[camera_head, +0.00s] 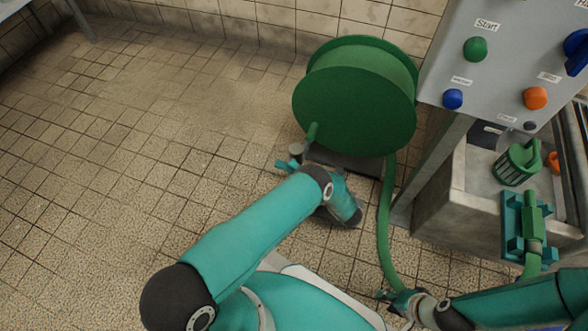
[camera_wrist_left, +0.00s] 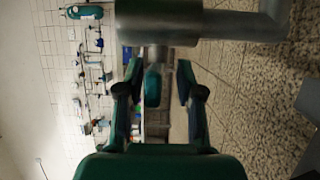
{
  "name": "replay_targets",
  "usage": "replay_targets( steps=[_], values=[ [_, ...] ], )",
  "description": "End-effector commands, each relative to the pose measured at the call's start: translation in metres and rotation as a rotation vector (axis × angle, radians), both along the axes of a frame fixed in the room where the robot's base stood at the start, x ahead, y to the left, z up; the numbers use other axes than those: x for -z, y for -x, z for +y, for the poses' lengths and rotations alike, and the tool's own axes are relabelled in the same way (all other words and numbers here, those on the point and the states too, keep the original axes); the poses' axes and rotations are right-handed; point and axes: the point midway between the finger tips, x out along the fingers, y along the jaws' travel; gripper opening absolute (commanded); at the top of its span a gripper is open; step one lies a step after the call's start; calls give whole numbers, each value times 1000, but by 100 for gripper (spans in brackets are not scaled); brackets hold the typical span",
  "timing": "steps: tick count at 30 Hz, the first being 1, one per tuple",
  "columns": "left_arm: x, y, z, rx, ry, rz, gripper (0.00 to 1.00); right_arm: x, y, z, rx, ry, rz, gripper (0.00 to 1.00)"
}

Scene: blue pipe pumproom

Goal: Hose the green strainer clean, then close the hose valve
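The green strainer (camera_head: 515,166) stands in the grey trough at the right. A green nozzle (camera_head: 533,222) sits in a teal holder on the trough's front. The green hose (camera_head: 385,215) runs down from its reel. At the reel, a grey pipe (camera_head: 296,150) has a teal part beside it, perhaps the valve lever or a fingertip. In the left wrist view, my left gripper (camera_wrist_left: 157,75) is open, with the teal valve lever (camera_wrist_left: 153,86) between its fingers below the pipe. My arm mostly hides this gripper in the head view. My right gripper (camera_head: 402,300) is low beside the hose; its grip is unclear.
The green hose reel (camera_head: 355,100) stands by the tiled wall. A grey control panel (camera_head: 500,60) with coloured buttons overhangs the trough (camera_head: 455,205). An orange item (camera_head: 552,162) is beside the strainer. The tiled floor (camera_head: 120,190) at left is clear.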

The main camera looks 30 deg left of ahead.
Motion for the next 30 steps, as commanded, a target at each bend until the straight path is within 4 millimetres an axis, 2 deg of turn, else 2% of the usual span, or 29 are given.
replay_targets(
  steps=[7,11,17,24,30],
  values=[
    [-1,1,1,-6,-2,0,38,-1,0,0,0,0,0,38],
    [0,2,-5,-6,-2,0,38,-1,0,0,0,0,0,38],
    [1,6,-35,-2,-2,0,38,-1,0,0,0,0,0,38],
    [3,14,-83,-1,-2,-2,38,-1,0,0,0,0,0,38],
    [4,19,-110,-2,-2,0,38,-1,0,0,0,0,0,38]
  ],
)
